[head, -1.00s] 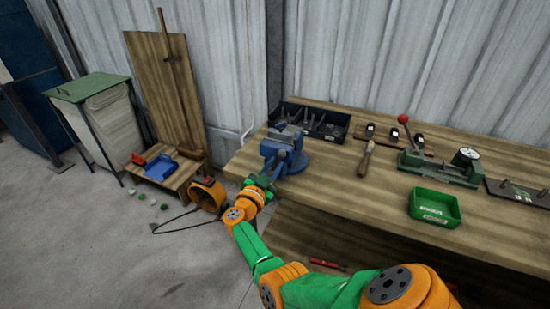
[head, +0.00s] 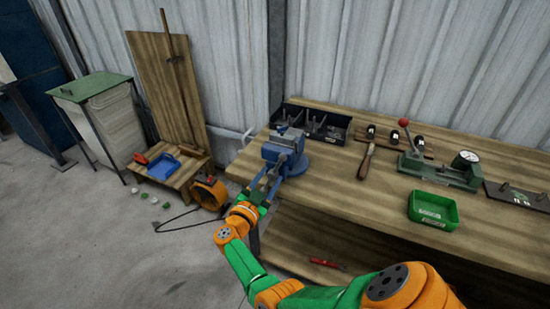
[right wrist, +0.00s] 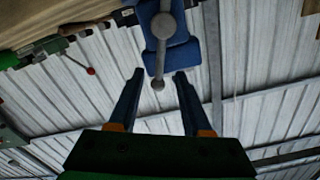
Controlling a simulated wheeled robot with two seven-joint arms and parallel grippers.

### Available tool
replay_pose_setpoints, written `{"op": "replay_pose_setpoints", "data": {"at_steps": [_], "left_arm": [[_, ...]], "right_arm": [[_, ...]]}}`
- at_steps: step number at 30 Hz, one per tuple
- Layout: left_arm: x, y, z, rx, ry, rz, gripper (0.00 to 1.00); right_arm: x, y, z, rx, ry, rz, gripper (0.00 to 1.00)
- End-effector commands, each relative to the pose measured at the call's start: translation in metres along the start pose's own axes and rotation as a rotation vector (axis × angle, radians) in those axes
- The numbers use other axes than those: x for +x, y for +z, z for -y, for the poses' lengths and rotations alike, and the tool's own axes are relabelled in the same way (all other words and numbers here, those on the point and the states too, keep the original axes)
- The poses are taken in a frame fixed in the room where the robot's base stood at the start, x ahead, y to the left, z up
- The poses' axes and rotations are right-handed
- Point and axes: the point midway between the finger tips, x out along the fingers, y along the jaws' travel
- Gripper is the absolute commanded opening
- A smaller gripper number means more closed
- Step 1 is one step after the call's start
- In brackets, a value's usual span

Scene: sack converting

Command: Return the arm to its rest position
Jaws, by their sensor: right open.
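My right arm, green and orange, reaches across the lower middle of the head view. Its gripper (head: 266,184) is open and empty in front of the blue vise (head: 286,152) at the left end of the workbench (head: 340,183). In the right wrist view the two fingers of my right gripper (right wrist: 157,88) stand apart, with the vise's blue body (right wrist: 170,58) and grey screw handle (right wrist: 164,25) just beyond them. I see nothing held between the fingers, and they look clear of the vise. My left gripper is not in view.
The bench carries a black divided bin (head: 316,122), a file (head: 367,160), a green press with red knob (head: 440,168) and a green tray (head: 433,209). A red-handled tool (head: 328,264) lies on the lower shelf. An orange reel (head: 209,192) stands on the floor at left.

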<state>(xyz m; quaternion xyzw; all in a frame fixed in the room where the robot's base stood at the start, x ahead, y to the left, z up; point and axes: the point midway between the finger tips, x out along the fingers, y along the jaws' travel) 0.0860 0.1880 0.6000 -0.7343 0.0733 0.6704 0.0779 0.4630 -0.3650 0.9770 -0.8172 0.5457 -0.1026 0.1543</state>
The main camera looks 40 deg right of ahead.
Motion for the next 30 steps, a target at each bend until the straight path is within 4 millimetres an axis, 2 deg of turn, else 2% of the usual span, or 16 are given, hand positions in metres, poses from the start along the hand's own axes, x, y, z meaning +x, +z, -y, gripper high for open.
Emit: {"op": "replay_pose_setpoints", "data": {"at_steps": [1,5,17,19,20,22,23,24,25,26,27,28,29,30], "left_arm": [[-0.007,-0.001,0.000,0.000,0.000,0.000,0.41],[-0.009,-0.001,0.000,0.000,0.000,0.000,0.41],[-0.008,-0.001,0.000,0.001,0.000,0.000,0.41],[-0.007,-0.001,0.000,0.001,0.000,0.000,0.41],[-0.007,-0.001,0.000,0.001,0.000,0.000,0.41],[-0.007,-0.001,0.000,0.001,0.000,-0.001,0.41],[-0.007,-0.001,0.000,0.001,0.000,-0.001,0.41],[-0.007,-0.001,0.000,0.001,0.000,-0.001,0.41],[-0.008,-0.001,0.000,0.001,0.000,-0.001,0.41],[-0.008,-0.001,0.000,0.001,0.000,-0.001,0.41],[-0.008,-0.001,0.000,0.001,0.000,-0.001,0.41],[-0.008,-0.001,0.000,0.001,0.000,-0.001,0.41],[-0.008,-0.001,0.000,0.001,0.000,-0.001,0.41],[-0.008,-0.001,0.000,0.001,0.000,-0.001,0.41]], "right_arm": [[-0.009,-0.003,0.001,0.001,0.000,0.003,0.49],[-0.023,-0.001,0.000,0.001,0.001,0.001,0.49],[-0.024,0.000,0.000,0.001,0.000,-0.001,0.49],[-0.026,0.007,0.003,-0.021,-0.056,0.005,0.49],[-0.030,0.016,0.007,-0.047,-0.124,0.016,0.49],[-0.050,0.055,0.016,-0.143,-0.351,0.090,0.49],[-0.065,0.078,0.016,-0.196,-0.459,0.147,0.49],[-0.089,0.111,0.009,-0.271,-0.590,0.241,0.49],[-0.107,0.135,-0.002,-0.331,-0.675,0.320,0.49],[-0.127,0.158,-0.015,-0.389,-0.746,0.402,0.49],[-0.151,0.185,-0.038,-0.466,-0.822,0.508,0.49],[-0.169,0.203,-0.059,-0.524,-0.867,0.590,0.49],[-0.185,0.218,-0.082,-0.584,-0.903,0.671,0.49],[-0.207,0.236,-0.115,-0.664,-0.940,0.779,0.49]]}}
